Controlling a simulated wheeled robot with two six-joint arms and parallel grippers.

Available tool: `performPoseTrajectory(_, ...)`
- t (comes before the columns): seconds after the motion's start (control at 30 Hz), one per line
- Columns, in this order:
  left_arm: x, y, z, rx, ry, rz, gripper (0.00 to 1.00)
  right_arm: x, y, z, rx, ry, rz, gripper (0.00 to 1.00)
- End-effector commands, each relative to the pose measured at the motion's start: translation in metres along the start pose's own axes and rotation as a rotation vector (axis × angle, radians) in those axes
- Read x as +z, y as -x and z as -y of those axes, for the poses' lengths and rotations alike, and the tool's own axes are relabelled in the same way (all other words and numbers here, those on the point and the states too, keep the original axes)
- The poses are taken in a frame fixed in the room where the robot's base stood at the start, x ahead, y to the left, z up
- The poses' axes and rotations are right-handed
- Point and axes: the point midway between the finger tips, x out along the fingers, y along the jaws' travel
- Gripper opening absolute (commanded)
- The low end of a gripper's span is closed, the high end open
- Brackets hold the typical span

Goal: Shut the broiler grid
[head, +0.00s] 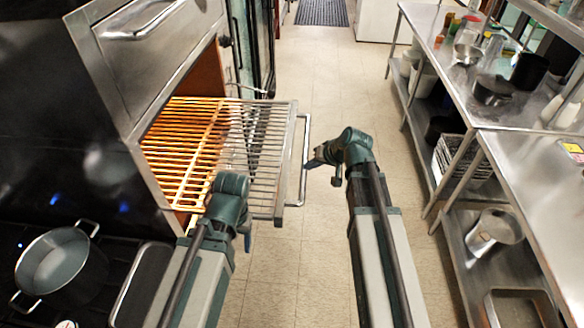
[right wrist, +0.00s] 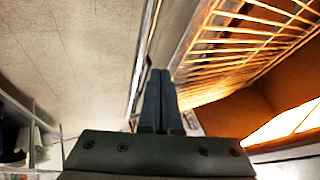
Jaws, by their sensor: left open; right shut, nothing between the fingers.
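The broiler grid (head: 262,150) is a rack of metal bars pulled partway out of the broiler. Its inner part glows orange, and its outer part sticks out over the aisle. Its bar handle (head: 304,165) is on the outer end. My right gripper (head: 312,164) is shut and empty, beside the handle on its aisle side; I cannot tell if they touch. In the right wrist view the shut fingers (right wrist: 158,98) point along the front edge of the grid (right wrist: 235,45). My left gripper (head: 247,238) is open by the grid's near side, partly hidden by its own wrist.
A pot (head: 60,262) and a dark pan (head: 142,285) sit on the stove at the lower left. A steel worktable (head: 530,160) with cookware runs along the right. The tiled floor (head: 310,90) between is clear.

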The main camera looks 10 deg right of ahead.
Motion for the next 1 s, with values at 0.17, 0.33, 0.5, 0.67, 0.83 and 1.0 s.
performPoseTrajectory(0.17,0.0,-0.006,-0.001,0.0,0.0,0.0,0.63,0.001,-0.007,-0.001,0.0,0.001,0.001,0.0)
performPoseTrajectory(0.33,-0.001,-0.02,-0.002,0.0,0.001,0.0,0.63,0.002,-0.024,-0.001,0.0,0.002,0.003,0.0)
performPoseTrajectory(0.5,-0.002,-0.041,-0.004,0.0,0.001,0.0,0.63,0.002,-0.05,-0.002,0.0,0.002,0.002,0.0)
performPoseTrajectory(0.67,-0.004,-0.062,-0.006,0.0,0.002,0.0,0.63,0.002,-0.077,-0.002,0.0,0.003,0.002,0.0)
performPoseTrajectory(0.83,-0.005,-0.078,-0.007,0.0,0.002,0.0,0.63,0.002,-0.097,-0.001,0.001,0.002,0.003,0.0)
performPoseTrajectory(1.0,-0.005,-0.081,-0.008,0.0,0.002,0.0,0.63,0.001,-0.102,0.0,0.001,0.001,0.003,0.0)
